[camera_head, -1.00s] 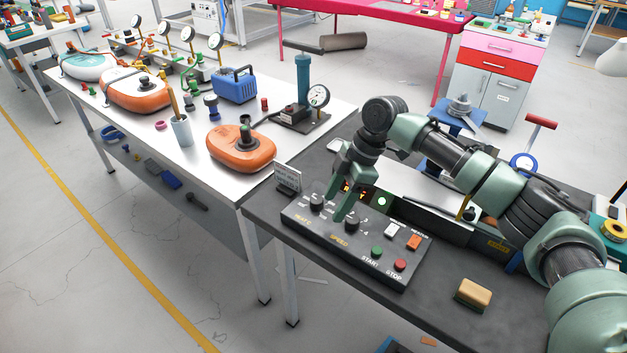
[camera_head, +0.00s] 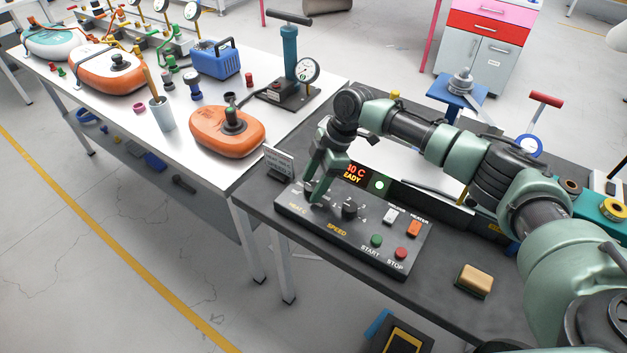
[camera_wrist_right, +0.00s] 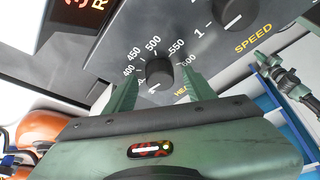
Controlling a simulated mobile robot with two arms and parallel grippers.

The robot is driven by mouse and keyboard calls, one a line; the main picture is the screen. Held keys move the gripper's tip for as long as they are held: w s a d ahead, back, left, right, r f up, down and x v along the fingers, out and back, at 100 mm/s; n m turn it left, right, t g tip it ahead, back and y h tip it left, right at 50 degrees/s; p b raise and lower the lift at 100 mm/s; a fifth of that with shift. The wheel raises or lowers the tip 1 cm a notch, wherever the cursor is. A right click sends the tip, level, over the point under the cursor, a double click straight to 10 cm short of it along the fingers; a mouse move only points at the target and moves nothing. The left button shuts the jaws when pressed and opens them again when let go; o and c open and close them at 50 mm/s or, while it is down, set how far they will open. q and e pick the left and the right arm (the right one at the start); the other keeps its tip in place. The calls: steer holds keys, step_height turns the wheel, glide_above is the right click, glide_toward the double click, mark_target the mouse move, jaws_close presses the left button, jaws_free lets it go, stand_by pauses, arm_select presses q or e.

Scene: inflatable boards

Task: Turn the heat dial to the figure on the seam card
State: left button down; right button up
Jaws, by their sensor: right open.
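The heat dial (camera_wrist_right: 158,70) is a black round knob at the left end of the dark control panel (camera_head: 375,255). Its scale shows 450, 500 and 550 among other figures. My right gripper (camera_head: 315,191) is open, pointing down at this dial, with one finger on each side of it in the wrist view. Contact with the knob cannot be told. In the head view the gripper mostly hides the dial. The seam card (camera_head: 280,162) stands at the panel's back left corner; its writing is too small to read. My left gripper is out of view.
The speed dial (camera_head: 349,209) sits just right of the heat dial. A green start button (camera_head: 376,240), a red stop button (camera_head: 401,252) and an orange heater switch (camera_head: 414,229) lie further right. A lit display (camera_head: 355,173) behind reads READY. A sponge (camera_head: 475,280) lies on the table.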

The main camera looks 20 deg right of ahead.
jaws_close()
steer(key=shift+r+m+p, duration=0.2)
steer(key=shift+m+p, duration=0.3)
steer(key=shift+p, duration=0.35)
steer(key=m+t+p, duration=0.1)
steer(key=m+p, duration=0.2)
steer(key=p, duration=0.1)
steer(key=m+t+h+p, duration=0.1)
steer(key=m+p, duration=0.3)
steer(key=p, duration=0.1)
steer(key=m+t+h+p, duration=0.1)
steer(key=m+p, duration=0.3)
steer(key=p, duration=0.1)
steer(key=shift+s+a+r+t, duration=0.15)
steer(key=shift+s+a+t, duration=0.15)
steer(key=shift+t, duration=0.1)
arm_select(q)
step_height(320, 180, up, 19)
steer(key=p, duration=0.3)
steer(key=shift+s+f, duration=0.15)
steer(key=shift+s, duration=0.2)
arm_select(e)
steer(key=shift+f+m+t+h, duration=0.15)
steer(key=shift+m+h, duration=0.3)
steer(key=shift+m, duration=0.5)
steer(key=shift+f+m+t+h, duration=0.15)
steer(key=shift+m+h, duration=0.3)
steer(key=shift+m, duration=0.5)
steer(key=shift+w, duration=0.1)
steer(key=shift+r, duration=0.1)
